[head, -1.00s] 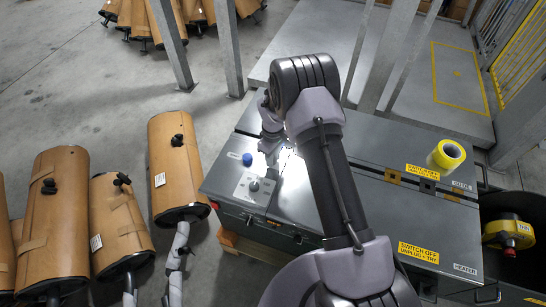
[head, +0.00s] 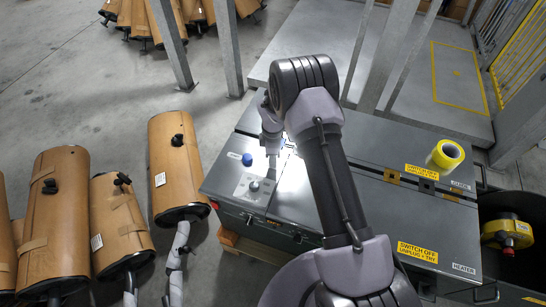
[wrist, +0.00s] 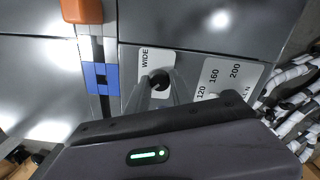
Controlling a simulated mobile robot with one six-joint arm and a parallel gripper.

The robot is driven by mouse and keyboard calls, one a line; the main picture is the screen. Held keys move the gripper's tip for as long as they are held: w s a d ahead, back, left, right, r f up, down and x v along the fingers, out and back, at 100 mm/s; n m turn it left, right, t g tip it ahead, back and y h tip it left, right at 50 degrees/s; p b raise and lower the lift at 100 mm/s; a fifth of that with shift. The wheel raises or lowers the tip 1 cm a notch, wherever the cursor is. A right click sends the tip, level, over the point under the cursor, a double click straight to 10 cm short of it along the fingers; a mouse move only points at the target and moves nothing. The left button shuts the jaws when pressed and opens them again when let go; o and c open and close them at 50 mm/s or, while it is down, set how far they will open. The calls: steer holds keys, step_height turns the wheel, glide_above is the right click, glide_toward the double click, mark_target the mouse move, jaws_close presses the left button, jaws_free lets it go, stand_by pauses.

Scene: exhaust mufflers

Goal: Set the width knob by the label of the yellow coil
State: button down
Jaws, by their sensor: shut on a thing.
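The yellow coil (head: 446,155) lies on the right part of the dark machine top in the head view; no label on it can be read. In the wrist view a black knob (wrist: 160,80) stands on a pale plate marked WIDE (wrist: 145,60). My gripper (wrist: 165,88) reaches down over this plate, its two fingers on either side of the knob and shut on it. In the head view my gripper (head: 272,172) is low over the machine's left end. The knob's pointer setting is hidden or too small to read.
Another plate (wrist: 230,78) with 120, 160 and 200 sits beside it. A blue knob (head: 247,159) is close to my gripper. A blue block (wrist: 101,78) and orange piece (wrist: 82,10) show in the wrist view.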

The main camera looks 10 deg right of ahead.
stand_by(0.5)
steer(key=c, duration=1.1)
jaws_free()
steer(key=shift+c, duration=0.2)
step_height(320, 180, up, 17)
steer(key=p, duration=0.5)
steer(key=shift+r, duration=0.2)
steer(key=shift+r, duration=0.1)
